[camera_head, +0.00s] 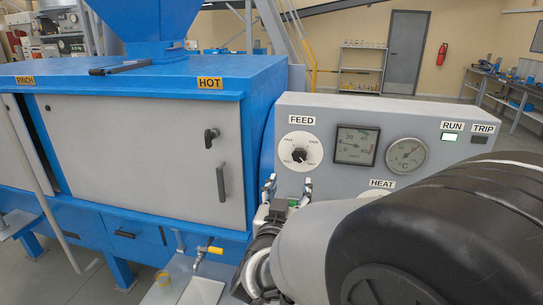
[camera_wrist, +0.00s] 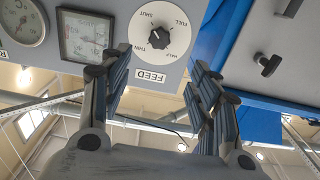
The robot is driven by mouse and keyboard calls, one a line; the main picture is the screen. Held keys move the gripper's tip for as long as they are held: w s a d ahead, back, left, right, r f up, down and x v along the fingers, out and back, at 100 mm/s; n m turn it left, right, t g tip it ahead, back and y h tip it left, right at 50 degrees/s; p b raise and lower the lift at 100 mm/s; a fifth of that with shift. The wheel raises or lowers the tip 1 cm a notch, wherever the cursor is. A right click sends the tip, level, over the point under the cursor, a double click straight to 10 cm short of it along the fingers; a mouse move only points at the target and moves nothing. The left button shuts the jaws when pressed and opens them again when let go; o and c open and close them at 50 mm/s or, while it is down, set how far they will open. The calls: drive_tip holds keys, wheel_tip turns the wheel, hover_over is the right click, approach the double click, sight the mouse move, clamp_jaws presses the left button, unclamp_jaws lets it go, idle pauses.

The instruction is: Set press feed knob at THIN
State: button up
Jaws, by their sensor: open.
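The press feed knob (camera_head: 299,155) is a small black knob on a round white dial (camera_head: 290,146) under the FEED label on the grey panel. The wrist view shows the panel upside down, with the knob (camera_wrist: 158,38) and the dial words SHUT, FULL, HALF and THIN around it. The knob's pale mark seems to point toward SHUT, but it is small. My gripper (camera_head: 288,185) is open and empty, below the dial in the head view. In the wrist view its fingertips (camera_wrist: 157,60) stand apart on either side of the FEED label, clear of the knob.
A square gauge (camera_head: 356,145) and a round gauge (camera_head: 407,155) sit right of the dial. A HEAT dial is partly hidden behind my arm. The blue press (camera_head: 255,75) with a handled grey door (camera_head: 140,150) stands left.

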sight(299, 157)
drive_tip(key=b+x, duration=0.2)
drive_tip(key=x, duration=1.4)
drive_tip(key=shift+c, duration=0.3)
drive_tip(key=c, duration=1)
